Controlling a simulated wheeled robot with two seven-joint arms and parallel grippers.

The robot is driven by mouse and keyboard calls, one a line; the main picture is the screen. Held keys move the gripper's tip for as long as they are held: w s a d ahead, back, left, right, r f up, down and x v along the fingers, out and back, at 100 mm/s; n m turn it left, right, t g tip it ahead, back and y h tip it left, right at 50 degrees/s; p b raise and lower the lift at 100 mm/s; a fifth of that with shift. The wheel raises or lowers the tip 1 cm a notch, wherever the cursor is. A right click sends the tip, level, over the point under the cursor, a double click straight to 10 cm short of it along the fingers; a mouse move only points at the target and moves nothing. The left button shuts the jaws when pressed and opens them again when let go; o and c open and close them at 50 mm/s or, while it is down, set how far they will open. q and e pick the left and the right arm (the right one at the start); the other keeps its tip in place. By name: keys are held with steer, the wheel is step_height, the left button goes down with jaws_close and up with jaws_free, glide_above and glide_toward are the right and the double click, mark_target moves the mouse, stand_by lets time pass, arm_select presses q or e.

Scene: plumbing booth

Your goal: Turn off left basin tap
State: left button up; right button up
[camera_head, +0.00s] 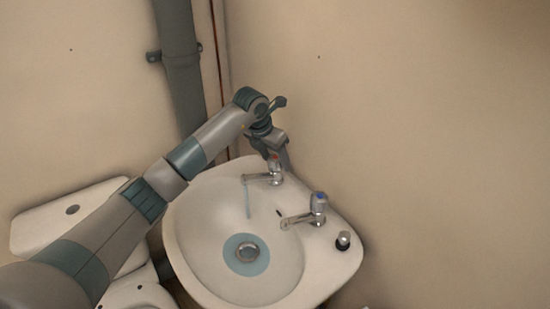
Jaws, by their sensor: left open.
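The left basin tap (268,174) has a chrome body and a red-marked top. A thin bluish stream of water (248,200) runs from its spout into the white basin (205,215). Bluish water lies around the drain (247,253). The right tap (305,213) has a blue-marked top, and no stream shows from it. My left gripper (281,158) is open, directly above and behind the left tap's top, with its fingers pointing down. Whether it touches the tap is unclear. My right gripper is not in view.
A grey vertical pipe (182,80) runs up the back wall near the corner. A white toilet cistern (60,222) lies left, partly behind my arm. The right wall is bare.

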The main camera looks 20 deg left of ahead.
arm_select(q)
steer(key=c, duration=1.1)
steer(key=shift+o, duration=0.2)
